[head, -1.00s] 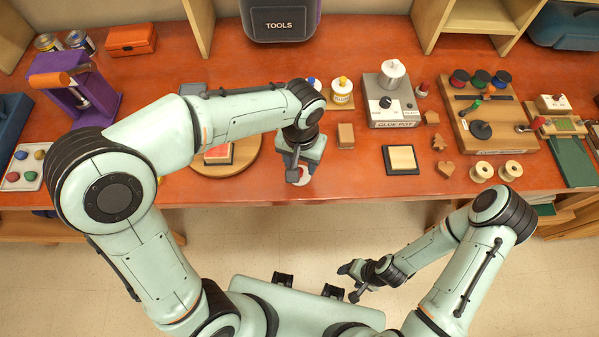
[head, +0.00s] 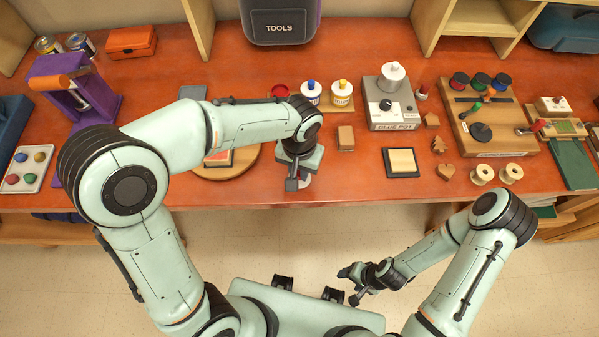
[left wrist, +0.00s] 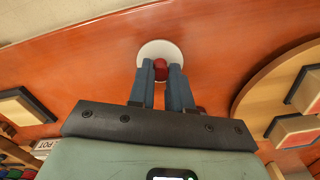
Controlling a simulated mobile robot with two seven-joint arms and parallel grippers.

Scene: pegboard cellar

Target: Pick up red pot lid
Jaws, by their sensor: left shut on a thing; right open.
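The red pot lid (left wrist: 160,48) is a white disc with a red knob. In the left wrist view my left gripper (left wrist: 161,72) is shut on the knob, one finger on each side. In the head view my left gripper (head: 299,176) is near the table's front edge and hides most of the lid. I cannot tell whether the lid touches the table. An open pot with red inside (head: 280,91) stands further back, partly hidden by my left arm. My right gripper (head: 356,283) is open and empty in front of the table, over the floor.
A blue-topped pot (head: 311,92) and a yellow-topped pot (head: 342,93) stand beside the open pot. A round wooden board (head: 244,165) lies left of my left gripper. A wooden block (head: 346,138) and a black-framed pad (head: 402,162) lie to the right.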

